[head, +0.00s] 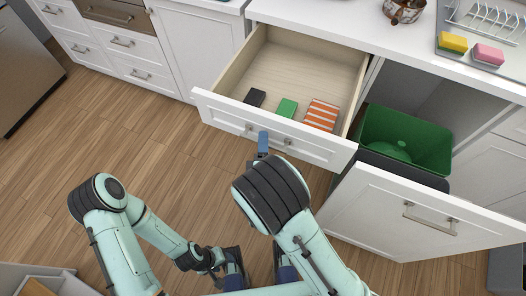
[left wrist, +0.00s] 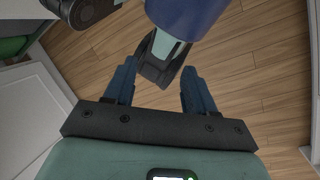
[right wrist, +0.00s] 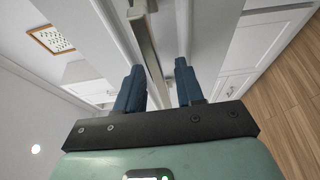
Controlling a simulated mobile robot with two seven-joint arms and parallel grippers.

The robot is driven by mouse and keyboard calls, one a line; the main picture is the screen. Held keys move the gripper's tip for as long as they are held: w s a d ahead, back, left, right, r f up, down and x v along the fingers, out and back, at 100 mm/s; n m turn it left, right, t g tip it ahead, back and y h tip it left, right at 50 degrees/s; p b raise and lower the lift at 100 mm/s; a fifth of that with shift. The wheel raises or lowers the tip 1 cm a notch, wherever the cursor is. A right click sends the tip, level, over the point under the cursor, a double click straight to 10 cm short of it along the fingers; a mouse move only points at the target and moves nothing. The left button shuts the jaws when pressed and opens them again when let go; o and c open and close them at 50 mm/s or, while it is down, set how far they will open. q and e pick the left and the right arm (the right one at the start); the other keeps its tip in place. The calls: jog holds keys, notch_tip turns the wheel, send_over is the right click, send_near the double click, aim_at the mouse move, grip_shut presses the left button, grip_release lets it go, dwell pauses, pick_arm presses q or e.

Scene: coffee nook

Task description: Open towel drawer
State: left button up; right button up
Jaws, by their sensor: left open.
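The towel drawer (head: 275,139) has a white front and stands pulled out below the counter, its pale wooden inside showing. An orange-striped towel (head: 321,115), a green item (head: 287,107) and a black item (head: 254,97) lie near its front. My right gripper (head: 263,143) is at the drawer's metal handle (head: 283,141). In the right wrist view the handle bar (right wrist: 147,45) runs between my right fingers (right wrist: 160,85); whether they press on it is unclear. My left gripper (left wrist: 158,85) is open with nothing held, low over the floor near my own body.
The counter (head: 350,37) holds a yellow sponge (head: 453,42), a pink sponge (head: 489,54) and a dish rack (head: 487,18). The wooden floor (head: 130,130) to the left is clear.

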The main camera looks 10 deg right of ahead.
jog(key=s+a+p, duration=0.2)
jog(key=s+p, duration=0.2)
jog(key=s, duration=0.9)
jog(key=shift+p, duration=0.4)
jog(key=s+d+f+m+g+p, duration=0.1)
jog(key=s+d+f+m+g, duration=0.1)
jog(key=d+f+m+g, duration=0.45)
jog(key=s+d+f+m+g+p, duration=0.15)
jog(key=f+m+g, duration=0.3)
jog(key=f, duration=0.55)
jog(key=s+f+m+g+y+p, duration=0.2)
jog(key=s+m+g+y, duration=0.4)
jog(key=s+m, duration=0.3)
jog(key=shift+s+d+f+g+p, duration=0.2)
jog(key=shift+s+f+g+p, duration=0.2)
jog(key=shift+s+g, duration=0.4)
